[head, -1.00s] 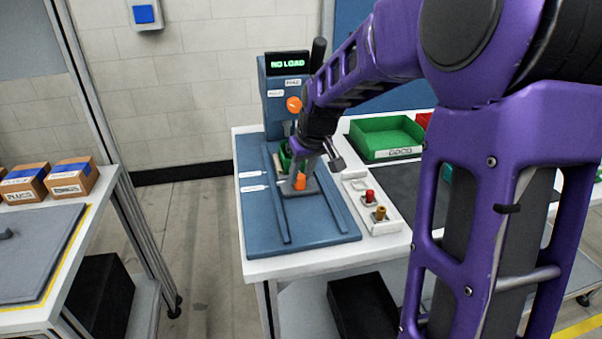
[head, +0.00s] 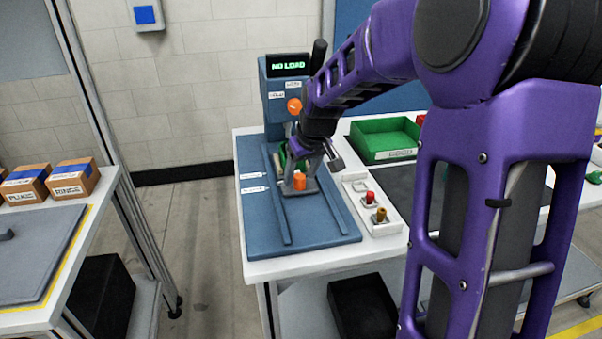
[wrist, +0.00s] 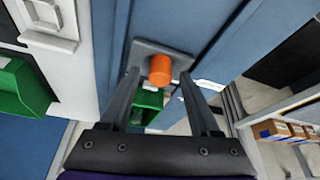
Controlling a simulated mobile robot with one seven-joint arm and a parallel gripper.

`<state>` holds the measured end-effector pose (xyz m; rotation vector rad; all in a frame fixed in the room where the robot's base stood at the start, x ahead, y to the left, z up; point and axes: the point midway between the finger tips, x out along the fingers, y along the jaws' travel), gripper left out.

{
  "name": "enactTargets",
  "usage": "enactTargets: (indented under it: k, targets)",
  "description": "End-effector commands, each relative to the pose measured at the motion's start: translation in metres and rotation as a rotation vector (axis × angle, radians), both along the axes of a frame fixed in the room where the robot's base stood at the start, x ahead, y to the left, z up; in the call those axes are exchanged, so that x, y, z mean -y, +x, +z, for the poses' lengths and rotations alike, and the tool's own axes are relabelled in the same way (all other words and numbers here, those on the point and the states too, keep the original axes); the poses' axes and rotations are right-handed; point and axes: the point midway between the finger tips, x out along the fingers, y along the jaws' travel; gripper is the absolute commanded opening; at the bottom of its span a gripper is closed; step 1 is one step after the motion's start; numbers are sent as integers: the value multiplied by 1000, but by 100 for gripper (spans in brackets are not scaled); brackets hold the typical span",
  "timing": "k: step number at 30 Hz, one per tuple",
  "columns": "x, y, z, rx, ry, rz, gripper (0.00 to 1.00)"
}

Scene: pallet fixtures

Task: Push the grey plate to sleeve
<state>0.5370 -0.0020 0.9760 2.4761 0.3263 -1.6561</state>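The grey plate (head: 311,188) lies flat between the two rails of the blue fixture (head: 262,232), and an orange cylinder (head: 300,181) stands upright on it. In the wrist view the plate (wrist: 185,62) and orange cylinder (wrist: 160,70) lie just beyond my fingertips. My gripper (head: 305,166) is on the press side of the cylinder, its fingers apart with nothing held between them. In the wrist view the gripper (wrist: 159,74) has its fingers wider than the cylinder; contact with the plate cannot be told. Two white labels (head: 254,182) sit left of the rails; their words are too small to read.
A blue press (head: 277,100) reading "NO LOAD" stands behind the plate. A green piece (wrist: 148,106) shows between my fingers. A white tray (head: 382,227) with small red and brass parts lies right of the fixture; a green bin (head: 382,138) is behind. The front rail channel is clear.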

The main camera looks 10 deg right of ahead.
Motion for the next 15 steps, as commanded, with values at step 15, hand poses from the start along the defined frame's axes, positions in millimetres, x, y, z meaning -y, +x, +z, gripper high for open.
enactTargets:
  k: [15]
  targets:
    - [3,-9,27,4,-1,-2,64]
